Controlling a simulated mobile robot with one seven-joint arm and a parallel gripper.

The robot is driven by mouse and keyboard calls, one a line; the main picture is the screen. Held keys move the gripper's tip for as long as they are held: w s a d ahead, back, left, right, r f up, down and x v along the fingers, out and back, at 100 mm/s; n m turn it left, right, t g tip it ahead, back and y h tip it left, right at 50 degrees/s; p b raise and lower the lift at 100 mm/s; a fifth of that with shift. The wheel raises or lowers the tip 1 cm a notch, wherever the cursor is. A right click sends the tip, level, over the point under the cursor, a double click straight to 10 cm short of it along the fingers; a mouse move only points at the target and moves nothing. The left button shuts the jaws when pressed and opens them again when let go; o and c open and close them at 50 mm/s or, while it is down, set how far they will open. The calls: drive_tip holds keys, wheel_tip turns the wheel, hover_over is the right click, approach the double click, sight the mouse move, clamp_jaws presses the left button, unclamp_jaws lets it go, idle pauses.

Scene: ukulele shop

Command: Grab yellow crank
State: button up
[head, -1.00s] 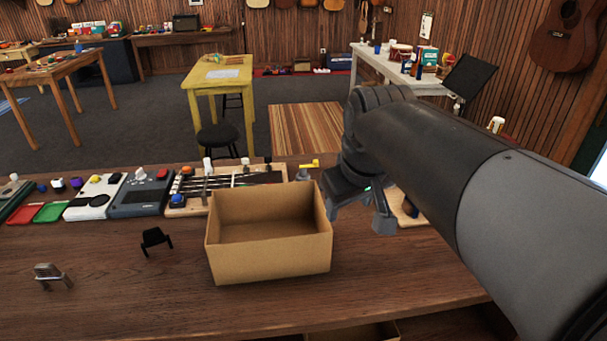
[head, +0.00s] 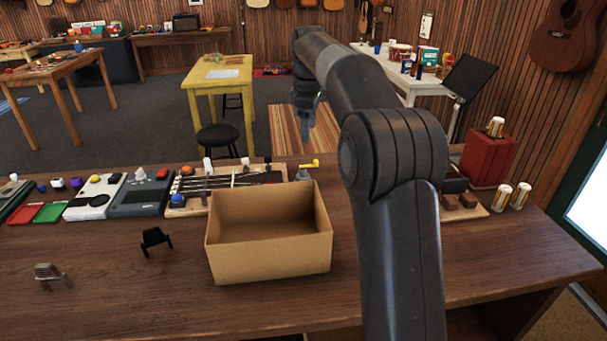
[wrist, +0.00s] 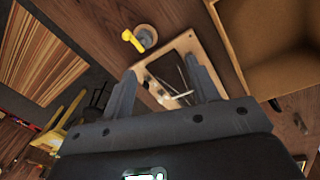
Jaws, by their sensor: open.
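The yellow crank (head: 309,164) sits on a small grey round base at the far edge of the wooden workbench, just behind the cardboard box. In the wrist view the yellow crank (wrist: 131,40) shows at the upper left, above and left of the fingers, with its grey base beside it. My gripper (head: 306,125) is raised above and behind the far edge of the bench, near the crank but apart from it. In the wrist view my gripper (wrist: 163,88) has its two fingers spread and nothing between them.
The open cardboard box (head: 268,258) stands on the workbench (head: 130,300) in front of the crank. A wooden board with strings (head: 232,186) lies left of the crank. A red case (head: 488,157) and cans stand at the right. The bench's left front is mostly clear.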

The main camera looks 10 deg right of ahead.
sight(306, 165)
drive_tip(key=w+f+n, duration=0.2)
drive_tip(key=w+f, duration=0.2)
drive_tip(key=f, duration=0.1)
drive_tip(key=w+f+n+g, duration=0.1)
drive_tip(key=w+f+n, duration=0.1)
drive_tip(key=w+f, duration=0.2)
drive_tip(key=shift+w+f, duration=0.35)
drive_tip(key=shift+w, duration=0.3)
wheel_tip(306, 165, down, 6)
drive_tip(key=shift+r, duration=0.15)
drive_tip(key=shift+s+d+f, duration=0.1)
drive_tip(key=shift+s+f, duration=0.05)
drive_tip(key=shift+f, duration=0.75)
drive_tip(key=shift+s+d+f, duration=0.1)
drive_tip(key=shift+f, duration=0.75)
drive_tip(key=shift+s+d+f, duration=0.1)
drive_tip(key=shift+s+f, duration=0.05)
drive_tip(key=shift+f, duration=0.75)
drive_tip(key=c, duration=1)
